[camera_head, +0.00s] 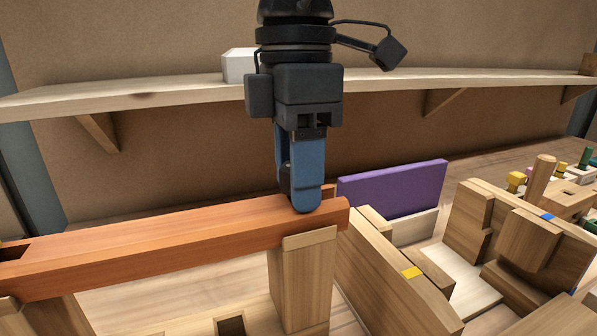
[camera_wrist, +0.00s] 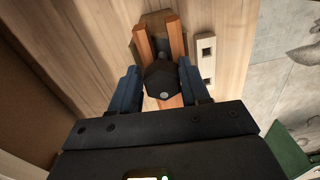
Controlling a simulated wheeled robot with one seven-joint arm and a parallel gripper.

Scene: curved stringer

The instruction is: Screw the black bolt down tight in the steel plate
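My gripper (camera_head: 300,195) points straight down over the right end of a long orange-brown beam (camera_head: 150,248) in the head view. Its blue fingertips are at the beam's top. In the wrist view a black hexagonal bolt head (camera_wrist: 162,78) sits between the two blue fingers of my gripper (camera_wrist: 162,82). The fingers flank it closely; I cannot tell whether they touch it. Beyond it, the orange beam (camera_wrist: 145,42) shows two prongs with a slot between them. I cannot make out a steel plate for certain.
A wooden post (camera_head: 302,285) stands under the beam's right end. A purple board (camera_head: 392,188) and several wooden blocks (camera_head: 467,225) crowd the right. A shelf (camera_head: 160,95) with a white box (camera_head: 238,65) runs behind my gripper. Bare tabletop shows at the upper left of the wrist view.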

